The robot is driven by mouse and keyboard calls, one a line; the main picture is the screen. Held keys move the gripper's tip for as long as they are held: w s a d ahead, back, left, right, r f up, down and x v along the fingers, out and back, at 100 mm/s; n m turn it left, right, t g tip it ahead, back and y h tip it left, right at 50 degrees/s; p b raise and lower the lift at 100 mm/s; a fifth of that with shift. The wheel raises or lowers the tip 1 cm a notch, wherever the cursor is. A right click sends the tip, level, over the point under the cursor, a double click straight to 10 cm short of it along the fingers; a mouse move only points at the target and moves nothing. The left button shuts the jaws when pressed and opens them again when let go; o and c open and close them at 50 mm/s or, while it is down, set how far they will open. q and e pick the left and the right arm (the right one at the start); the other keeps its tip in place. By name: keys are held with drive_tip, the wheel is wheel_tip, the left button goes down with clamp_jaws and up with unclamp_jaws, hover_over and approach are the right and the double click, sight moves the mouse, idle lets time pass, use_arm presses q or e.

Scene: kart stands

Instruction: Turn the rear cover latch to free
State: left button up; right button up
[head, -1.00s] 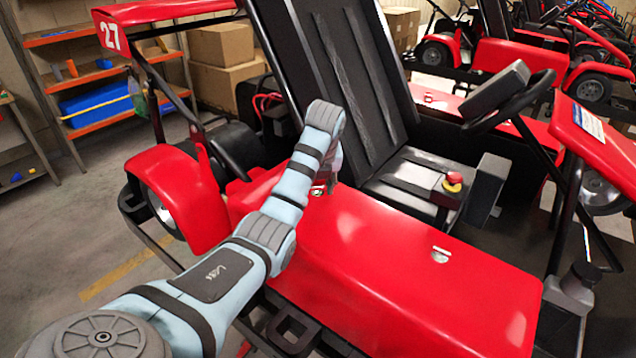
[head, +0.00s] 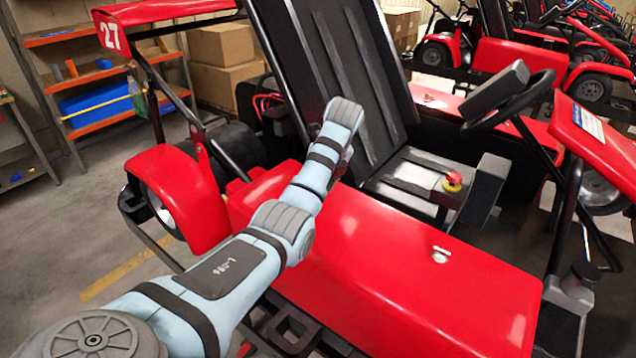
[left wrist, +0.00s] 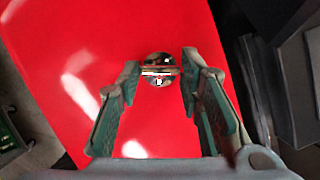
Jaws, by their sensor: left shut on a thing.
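The rear cover latch (left wrist: 158,66) is a small round metal fitting on the red cover (left wrist: 75,75), seen in the left wrist view. A bar crosses it, with a small red and white mark below. My left gripper (left wrist: 159,74) has a finger on each side of the latch and is shut on its bar. In the head view, my left wrist hides this latch. Another latch (head: 440,254) shows uncovered farther right on the red cover (head: 390,295). My right gripper is not in view.
A black seat (head: 355,75) stands just behind the cover. A console with a red button (head: 453,180) and a steering wheel (head: 525,95) are to the right. A shelf with a blue bin (head: 98,103) stands at the back left, beside open floor.

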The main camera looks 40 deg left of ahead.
use_arm(q)
drive_tip(key=shift+w+n+g, duration=0.2)
drive_tip(key=shift+n+g, duration=0.6)
drive_tip(key=shift+n, duration=1.4)
drive_tip(key=o, duration=1.2)
drive_tip(key=shift+c, duration=0.2)
drive_tip(key=v, duration=1.2)
drive_tip(key=shift+d, duration=0.2)
